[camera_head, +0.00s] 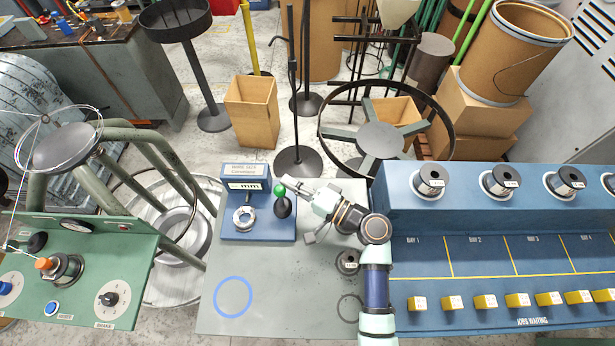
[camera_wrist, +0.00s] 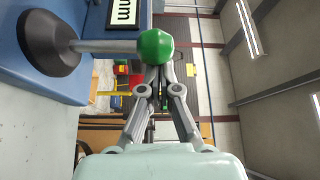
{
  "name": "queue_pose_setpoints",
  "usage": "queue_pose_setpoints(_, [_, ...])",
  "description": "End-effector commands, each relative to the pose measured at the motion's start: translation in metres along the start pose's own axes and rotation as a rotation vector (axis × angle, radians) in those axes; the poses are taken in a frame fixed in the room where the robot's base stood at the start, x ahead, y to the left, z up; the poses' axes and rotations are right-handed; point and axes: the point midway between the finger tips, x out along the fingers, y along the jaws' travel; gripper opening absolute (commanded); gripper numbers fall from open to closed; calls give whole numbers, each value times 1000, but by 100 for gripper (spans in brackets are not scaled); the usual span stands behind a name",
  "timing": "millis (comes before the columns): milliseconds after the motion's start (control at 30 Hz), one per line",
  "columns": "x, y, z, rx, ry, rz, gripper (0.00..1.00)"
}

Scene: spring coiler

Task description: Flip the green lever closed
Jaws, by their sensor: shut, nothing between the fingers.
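The green lever knob (camera_head: 280,190) stands on a short rod above a black round base on the blue wire-size block (camera_head: 259,230). In the wrist view the green ball (camera_wrist: 155,46) sits at the end of a grey rod (camera_wrist: 105,46), with the black base (camera_wrist: 47,42) at its left. My gripper (camera_head: 287,181) is beside the knob, on its right in the head view. In the wrist view my gripper (camera_wrist: 157,72) has its fingertips together, right at the ball. The ball partly covers the tips, so I cannot tell whether they touch it.
A silver ring-shaped part (camera_head: 243,219) sits on the block left of the lever. A dark spool (camera_head: 347,262) stands on the grey table (camera_head: 285,300), near my arm. A blue ring mark (camera_head: 233,297) lies on clear table at front left. The blue bay rack (camera_head: 480,215) is at the right.

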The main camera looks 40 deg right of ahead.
Motion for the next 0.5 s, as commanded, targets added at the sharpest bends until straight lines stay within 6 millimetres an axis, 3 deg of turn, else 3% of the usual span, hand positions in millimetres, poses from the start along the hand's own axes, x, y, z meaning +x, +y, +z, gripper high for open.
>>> queue_pose_setpoints(500, [-15,-5,31,3,-6,2,0])
